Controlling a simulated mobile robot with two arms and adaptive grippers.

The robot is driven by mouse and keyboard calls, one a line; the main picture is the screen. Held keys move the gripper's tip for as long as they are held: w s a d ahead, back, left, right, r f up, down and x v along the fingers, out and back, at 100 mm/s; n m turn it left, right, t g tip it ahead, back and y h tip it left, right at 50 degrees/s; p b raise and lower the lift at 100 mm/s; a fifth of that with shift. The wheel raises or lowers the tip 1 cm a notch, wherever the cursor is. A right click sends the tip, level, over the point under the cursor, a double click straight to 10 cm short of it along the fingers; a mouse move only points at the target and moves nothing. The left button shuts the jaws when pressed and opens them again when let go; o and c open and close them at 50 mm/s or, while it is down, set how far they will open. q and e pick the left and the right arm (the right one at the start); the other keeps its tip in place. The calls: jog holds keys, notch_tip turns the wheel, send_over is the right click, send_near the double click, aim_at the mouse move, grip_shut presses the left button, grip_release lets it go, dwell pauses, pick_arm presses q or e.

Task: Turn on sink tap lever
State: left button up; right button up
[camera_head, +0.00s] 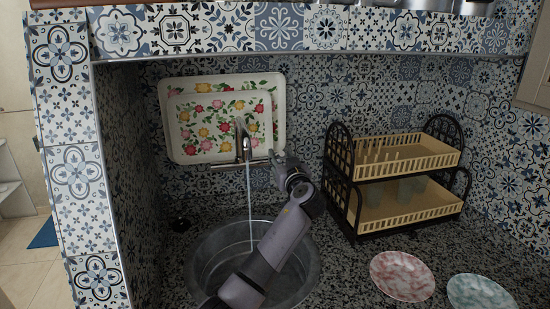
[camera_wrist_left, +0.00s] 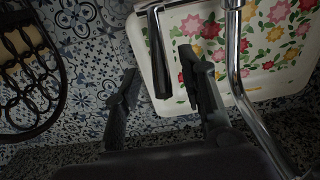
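The chrome sink tap (camera_head: 241,140) stands over the round metal sink (camera_head: 203,262), and a stream of water (camera_head: 249,205) falls from its spout into the sink. The tap's curved pipe (camera_wrist_left: 236,70) shows at the right in the left wrist view. The tap lever (camera_wrist_left: 160,55), a dark narrow bar, hangs between my fingers in that view. My left gripper (camera_wrist_left: 160,85) is open, its two fingers apart on either side of the lever; contact cannot be told. In the head view my left gripper (camera_head: 279,160) is just right of the tap. My right gripper is not in view.
A floral tray (camera_head: 180,92) leans on the tiled wall behind the tap. A two-level dish rack (camera_head: 400,170) stands to the right. A pink plate (camera_head: 402,276) and a teal plate (camera_head: 480,293) lie on the counter in front. A tiled ledge (camera_head: 300,28) runs above.

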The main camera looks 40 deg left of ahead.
pick_arm(q)
jog(key=v, duration=0.6)
dwell(0.6)
